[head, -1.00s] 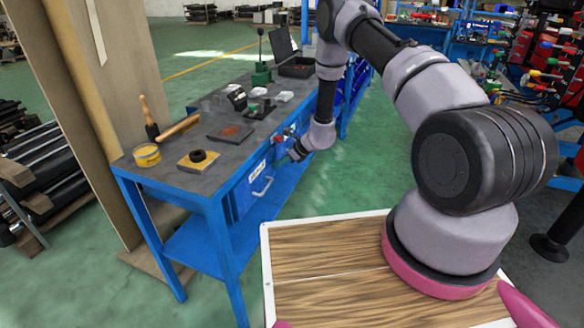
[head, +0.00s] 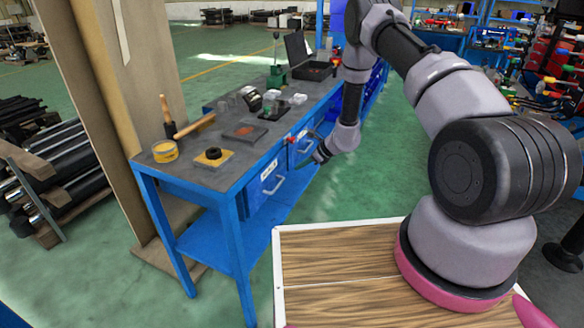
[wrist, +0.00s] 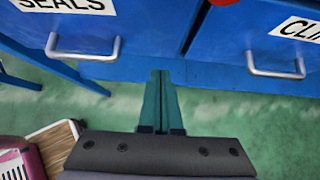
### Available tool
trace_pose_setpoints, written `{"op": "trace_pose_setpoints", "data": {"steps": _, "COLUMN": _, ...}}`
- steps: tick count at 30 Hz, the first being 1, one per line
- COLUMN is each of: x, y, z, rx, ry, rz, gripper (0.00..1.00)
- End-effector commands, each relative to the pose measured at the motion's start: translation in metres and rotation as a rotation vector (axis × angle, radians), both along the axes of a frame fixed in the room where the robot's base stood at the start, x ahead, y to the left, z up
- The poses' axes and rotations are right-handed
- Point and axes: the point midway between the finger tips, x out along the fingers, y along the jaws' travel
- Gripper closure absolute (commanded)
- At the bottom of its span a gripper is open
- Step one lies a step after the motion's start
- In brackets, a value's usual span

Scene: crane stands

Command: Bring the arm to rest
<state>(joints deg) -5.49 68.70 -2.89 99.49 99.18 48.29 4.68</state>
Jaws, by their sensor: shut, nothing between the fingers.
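My arm reaches out from the right of the head view and bends down in front of the blue workbench (head: 232,190). My gripper (head: 316,158) hangs beside the bench's drawer front, apart from it as far as I can see. In the wrist view my gripper's two green fingers (wrist: 159,95) lie together with nothing between them. Beyond them are a drawer marked SEALS (wrist: 90,25) and another drawer with a partly cut-off label (wrist: 270,40). Both drawers look shut, and each has a metal handle.
On the bench are a yellow tin (head: 166,151), a black ring on a yellow block (head: 213,156), a mallet (head: 190,127), a green press (head: 277,72) and a black open case (head: 307,68). Tall boards (head: 110,100) stand left. Green floor (head: 375,170) is clear right of the bench.

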Motion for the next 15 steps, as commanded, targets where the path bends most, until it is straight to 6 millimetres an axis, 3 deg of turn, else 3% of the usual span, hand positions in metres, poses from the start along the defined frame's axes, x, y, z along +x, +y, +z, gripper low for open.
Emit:
{"op": "trace_pose_setpoints", "data": {"steps": 1, "x": -0.002, "y": -0.007, "z": 0.012, "rx": 0.002, "ry": -0.005, "rz": -0.002, "gripper": 1.00}}
{"op": "trace_pose_setpoints", "data": {"steps": 6, "x": -0.015, "y": -0.029, "z": 0.037, "rx": 0.000, "ry": -0.004, "rz": -0.002, "gripper": 1.00}}
{"op": "trace_pose_setpoints", "data": {"steps": 15, "x": -0.029, "y": -0.052, "z": 0.063, "rx": -0.001, "ry": -0.004, "rz": 0.001, "gripper": 1.00}}
